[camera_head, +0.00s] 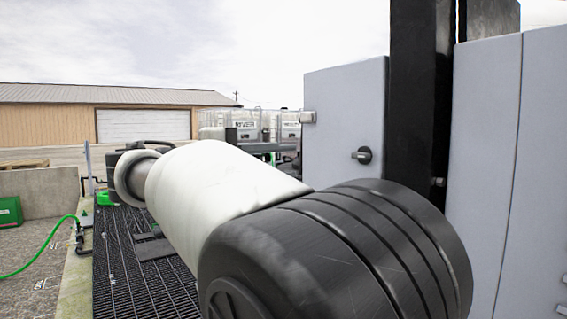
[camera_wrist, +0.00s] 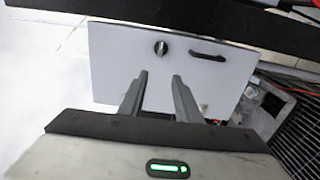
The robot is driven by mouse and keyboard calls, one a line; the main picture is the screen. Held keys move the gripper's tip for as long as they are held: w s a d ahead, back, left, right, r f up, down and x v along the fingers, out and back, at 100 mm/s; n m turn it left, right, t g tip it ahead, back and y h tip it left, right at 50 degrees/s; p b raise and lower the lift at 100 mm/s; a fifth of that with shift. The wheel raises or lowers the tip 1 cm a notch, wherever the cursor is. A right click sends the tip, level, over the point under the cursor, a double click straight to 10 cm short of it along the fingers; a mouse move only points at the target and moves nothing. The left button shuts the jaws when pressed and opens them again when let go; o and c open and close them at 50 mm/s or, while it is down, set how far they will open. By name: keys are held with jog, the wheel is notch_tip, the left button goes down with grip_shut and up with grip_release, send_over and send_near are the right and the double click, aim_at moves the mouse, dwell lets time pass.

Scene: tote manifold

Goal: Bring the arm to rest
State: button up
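My gripper (camera_wrist: 157,84) shows in the wrist view with its two grey fingers apart and nothing between them. Beyond the fingertips is a pale grey cabinet door (camera_wrist: 120,65) with a black knob and a black handle. I cannot tell the gap between the fingertips and the door. In the head view my white and black arm stretches from the lower right toward the left and away. It hides part of the middle of the scene, and the gripper's fingers cannot be made out there.
Grey cabinet panels (camera_head: 345,115) and a black upright post (camera_head: 415,90) stand close on the right. A dark grating walkway (camera_head: 135,270) runs at the left. Beyond it are a green hose (camera_head: 45,245), a green box (camera_head: 10,211) and a concrete block (camera_head: 45,190). White totes (camera_head: 245,120) stand behind.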

jog(key=s+d+f+m+g+y, duration=0.1)
jog(key=s+d+f+g+y, duration=0.25)
jog(key=d+f, duration=0.45)
jog(key=s+d+f+g+y, duration=0.25)
jog(key=s+d+f, duration=0.2)
jog(key=d, duration=0.55)
jog(key=s+a+f+m+t+y+p, duration=0.1)
jog(key=s+f+m+y, duration=0.5)
jog(key=s+f, duration=0.9)
jog(key=s+a+y, duration=0.1)
jog(key=s+y, duration=0.1)
jog(key=shift+f+y, duration=0.3)
jog(key=shift+f, duration=0.1)
